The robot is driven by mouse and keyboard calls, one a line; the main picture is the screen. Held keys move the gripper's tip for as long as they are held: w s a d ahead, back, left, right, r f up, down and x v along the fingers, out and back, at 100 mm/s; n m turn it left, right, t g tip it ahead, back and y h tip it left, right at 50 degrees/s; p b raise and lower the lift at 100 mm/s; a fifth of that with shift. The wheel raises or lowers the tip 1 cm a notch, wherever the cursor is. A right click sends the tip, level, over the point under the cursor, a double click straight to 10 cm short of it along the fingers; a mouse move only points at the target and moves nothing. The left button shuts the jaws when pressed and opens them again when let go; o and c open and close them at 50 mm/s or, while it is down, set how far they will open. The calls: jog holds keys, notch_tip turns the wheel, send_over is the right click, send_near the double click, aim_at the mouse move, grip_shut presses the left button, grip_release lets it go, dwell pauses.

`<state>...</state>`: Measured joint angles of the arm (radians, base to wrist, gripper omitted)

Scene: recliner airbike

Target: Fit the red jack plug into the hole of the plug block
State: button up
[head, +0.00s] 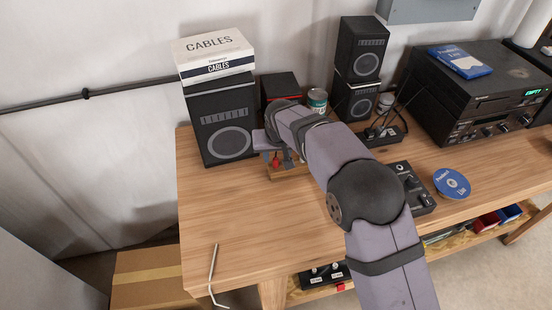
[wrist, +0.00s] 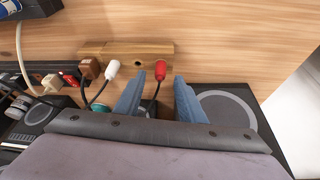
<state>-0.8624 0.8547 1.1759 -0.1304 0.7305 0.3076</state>
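The plug block (wrist: 125,47) is a low wooden bar in the wrist view, with a small dark hole in its top. Its edge also shows below my gripper in the head view (head: 289,172). The red jack plug (wrist: 160,70) appears at the block's near edge, right of the hole, with a black cable; it shows as a small red spot in the head view (head: 276,161). My gripper (wrist: 160,77) is open, its two blue-grey fingers on either side of the red plug with gaps between. I cannot tell how the plug is supported.
A white jack plug (wrist: 112,69) and a brown plug (wrist: 90,67) are left of the red one in the wrist view. A large speaker (head: 222,122) stands close to my gripper, with a tin can (head: 317,98) nearby. The front left tabletop is mostly clear.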

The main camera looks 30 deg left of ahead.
jog(key=shift+b+v, duration=0.9)
jog(key=shift+v, duration=1.65)
jog(key=d+m, duration=0.1)
jog(key=d, duration=0.8)
jog(key=d+f+m+g+h, duration=0.1)
jog(key=d, duration=0.9)
jog(key=s+d+m+h, duration=0.1)
jog(key=d, duration=0.8)
jog(key=shift+d+f+m, duration=0.15)
jog(key=shift+m, duration=0.15)
jog(key=s+d+f+m+g, duration=0.1)
jog(key=s+d+f, duration=0.1)
jog(key=s+d, duration=0.6)
jog(key=s+d+f+m+g, duration=0.1)
jog(key=s+d+f+m, duration=0.1)
jog(key=s+d, duration=0.7)
jog(key=shift+s+f+m+g+h, duration=0.3)
jog(key=shift+s+f+h, duration=0.1)
jog(key=shift+s, duration=0.1)
